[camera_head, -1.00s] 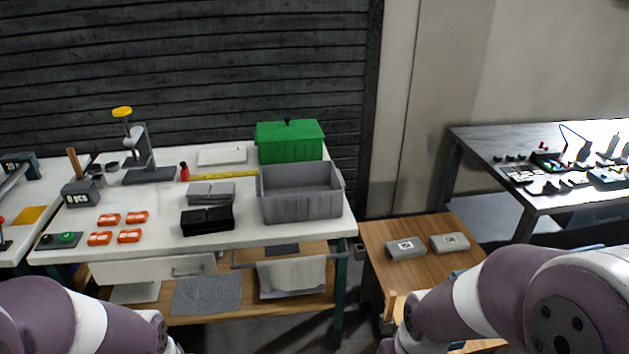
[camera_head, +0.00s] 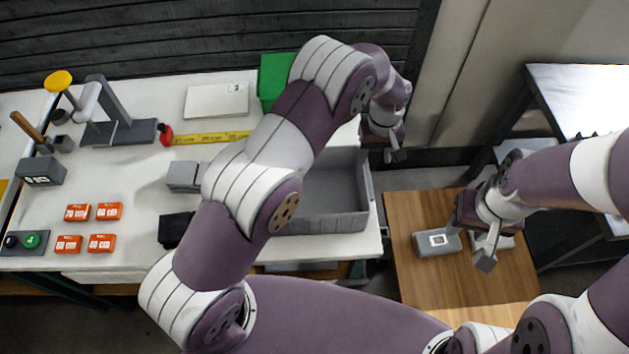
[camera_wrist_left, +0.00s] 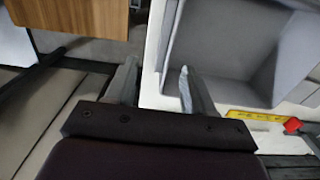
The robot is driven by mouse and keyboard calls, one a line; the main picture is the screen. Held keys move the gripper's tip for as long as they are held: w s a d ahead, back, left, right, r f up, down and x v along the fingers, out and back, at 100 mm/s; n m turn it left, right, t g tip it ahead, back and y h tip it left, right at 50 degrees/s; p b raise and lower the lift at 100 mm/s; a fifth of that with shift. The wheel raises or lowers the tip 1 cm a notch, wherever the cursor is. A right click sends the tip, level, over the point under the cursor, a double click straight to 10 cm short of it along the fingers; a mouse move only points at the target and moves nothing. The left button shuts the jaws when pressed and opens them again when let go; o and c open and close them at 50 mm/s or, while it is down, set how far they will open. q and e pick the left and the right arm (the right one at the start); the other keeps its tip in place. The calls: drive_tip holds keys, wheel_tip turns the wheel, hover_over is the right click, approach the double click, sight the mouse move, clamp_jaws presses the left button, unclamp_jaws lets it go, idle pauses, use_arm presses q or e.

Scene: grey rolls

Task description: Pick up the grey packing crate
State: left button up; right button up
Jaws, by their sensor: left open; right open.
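The grey packing crate (camera_head: 328,222) stands on the white table, open at the top and apparently empty. My left arm hides its left and back parts in the head view. My left gripper (camera_head: 393,150) is open and empty near the crate's back right corner. In the left wrist view, the left gripper's fingers (camera_wrist_left: 157,76) lie on either side of the crate's end rim (camera_wrist_left: 168,35). I cannot tell whether they touch it. My right gripper (camera_head: 487,250) is open over the wooden side table, to the right of and apart from the crate.
The wooden table (camera_head: 425,288) bears a grey box (camera_head: 436,243) and another partly hidden by my right gripper. A green bin (camera_head: 275,80) stands behind the crate.

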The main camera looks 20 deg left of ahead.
sight(367, 179)
use_arm(q)
drive_tip(key=f, duration=0.2)
drive_tip(key=s+f+p, duration=0.1)
drive_tip(key=f, duration=0.1)
drive_tip(key=shift+a, duration=0.15)
wheel_tip(367, 179, down, 2)
drive_tip(key=p, duration=0.2)
drive_tip(key=shift+s+a+f+p, duration=0.1)
drive_tip(key=shift+s+f+p, duration=0.05)
drive_tip(key=shift+p, duration=0.25)
wheel_tip(367, 179, down, 3)
drive_tip(key=shift+f, duration=0.1)
drive_tip(key=shift+c, duration=1)
clamp_jaws()
use_arm(e)
drive_tip(key=r, duration=0.4)
drive_tip(key=shift+s+r, duration=0.35)
drive_tip(key=shift+r, duration=0.05)
